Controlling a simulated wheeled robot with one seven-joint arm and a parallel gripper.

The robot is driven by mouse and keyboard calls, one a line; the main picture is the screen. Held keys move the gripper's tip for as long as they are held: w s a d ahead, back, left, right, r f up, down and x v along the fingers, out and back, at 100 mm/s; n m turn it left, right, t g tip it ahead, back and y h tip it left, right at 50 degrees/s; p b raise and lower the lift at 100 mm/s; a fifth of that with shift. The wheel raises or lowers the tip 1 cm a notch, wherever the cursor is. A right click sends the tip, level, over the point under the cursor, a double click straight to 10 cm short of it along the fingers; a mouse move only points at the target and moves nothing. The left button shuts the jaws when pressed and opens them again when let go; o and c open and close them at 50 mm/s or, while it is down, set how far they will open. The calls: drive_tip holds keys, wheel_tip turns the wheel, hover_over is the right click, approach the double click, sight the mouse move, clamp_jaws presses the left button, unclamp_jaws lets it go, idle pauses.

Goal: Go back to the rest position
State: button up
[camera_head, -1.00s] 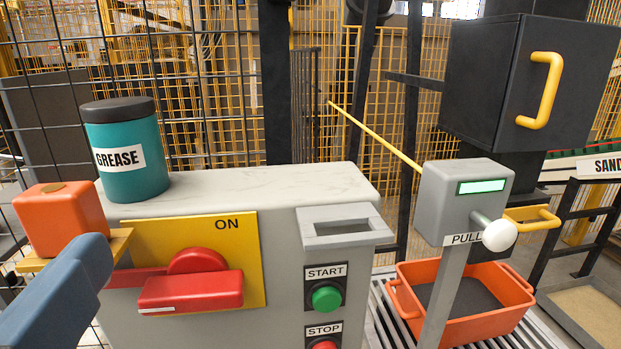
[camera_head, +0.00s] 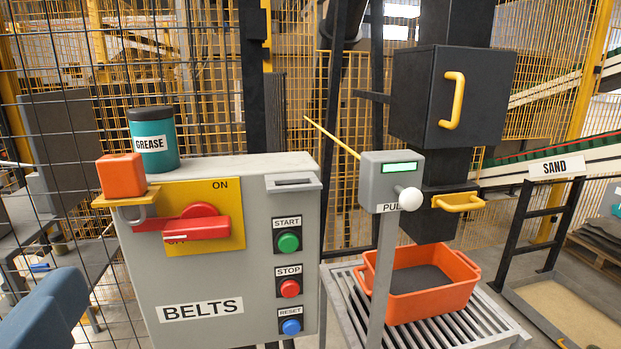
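A blue part of my arm (camera_head: 48,312) shows at the lower left corner. My gripper's fingers are out of the frame, so I cannot see whether it holds anything. The grey belts cabinet (camera_head: 205,277) stands in front of me, right of my arm and apart from it. Its red switch handle (camera_head: 196,228) lies roughly level on the yellow plate (camera_head: 233,205), with the ON label above it.
A teal grease can (camera_head: 154,147) stands on the cabinet top. To the right are a grey post with a white pull knob (camera_head: 410,199), an orange bin (camera_head: 432,302) on a roller table (camera_head: 345,299), and a black box (camera_head: 422,98). Wire fencing closes the back. Floor shows at the lower left.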

drive_tip(key=w+d+f+n+g, duration=0.1)
drive_tip(key=w+d+f+n, duration=0.15)
drive_tip(key=d+f, duration=0.45)
drive_tip(key=w+d+f+n+g, duration=0.1)
drive_tip(key=w+d+f, duration=0.3)
drive_tip(key=f, duration=0.7)
drive_tip(key=s+d+f+g, duration=0.1)
drive_tip(key=s+d+f, duration=0.4)
drive_tip(key=d+f, duration=0.6)
drive_tip(key=s+d+m+h, duration=0.4)
drive_tip(key=s+d+m, duration=0.2)
drive_tip(key=s+d, duration=1)
drive_tip(key=shift+v, duration=0.9)
